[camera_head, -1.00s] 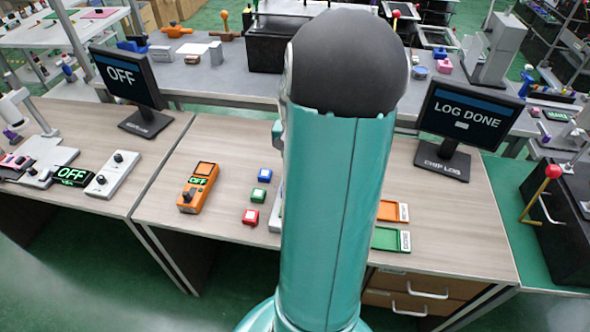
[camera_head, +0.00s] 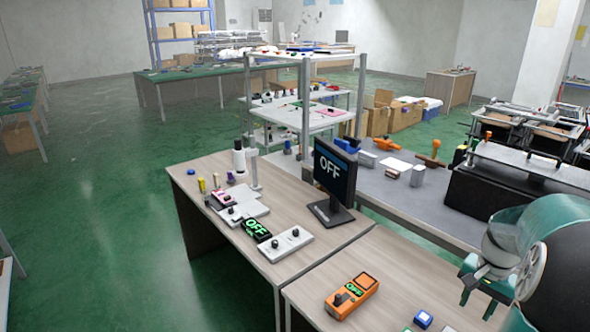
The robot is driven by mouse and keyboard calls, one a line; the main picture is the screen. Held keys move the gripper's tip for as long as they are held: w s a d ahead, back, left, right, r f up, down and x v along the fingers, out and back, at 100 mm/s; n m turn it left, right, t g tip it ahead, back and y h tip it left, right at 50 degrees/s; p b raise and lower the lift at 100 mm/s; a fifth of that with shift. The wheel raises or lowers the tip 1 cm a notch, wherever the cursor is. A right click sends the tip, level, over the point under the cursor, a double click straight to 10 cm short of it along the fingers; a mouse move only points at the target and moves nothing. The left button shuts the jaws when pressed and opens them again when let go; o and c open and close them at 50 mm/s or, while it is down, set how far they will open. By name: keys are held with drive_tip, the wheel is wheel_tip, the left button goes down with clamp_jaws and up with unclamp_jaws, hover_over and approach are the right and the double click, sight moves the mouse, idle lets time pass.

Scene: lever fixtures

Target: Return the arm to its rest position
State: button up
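My teal and black arm (camera_head: 535,255) shows at the right edge in the head view, cut off by the frame. A pale round joint disc sits on its side. The arm stands in front of the near bench and hides part of it.
An orange handheld device (camera_head: 351,296) lies on the near bench beside a blue button (camera_head: 423,320). A monitor reading OFF (camera_head: 333,176) stands on the left bench. A switch box (camera_head: 286,245) lies before it. Open green floor (camera_head: 120,220) lies at left.

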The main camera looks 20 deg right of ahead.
drive_tip(key=w+a+r+n+t+h, duration=0.1)
drive_tip(key=w+a+r+n, duration=0.25)
drive_tip(key=a, duration=0.55)
drive_tip(key=w+a+r+n+t+h, duration=0.1)
drive_tip(key=w+a+r+n, duration=0.3)
drive_tip(key=a, duration=0.6)
drive_tip(key=s+a+r+n+t, duration=0.1)
drive_tip(key=s+a+n, duration=0.1)
drive_tip(key=a, duration=0.4)
drive_tip(key=s+a+r+n+t+y, duration=0.1)
drive_tip(key=s+a+n, duration=0.1)
drive_tip(key=a, duration=0.4)
drive_tip(key=s+a+r+n+t+y, duration=0.1)
drive_tip(key=s+a+n, duration=0.1)
drive_tip(key=s+a, duration=0.2)
drive_tip(key=shift+s+a+r+t, duration=0.25)
drive_tip(key=shift+a+t, duration=0.05)
drive_tip(key=shift+a, duration=0.75)
drive_tip(key=shift+d, duration=0.2)
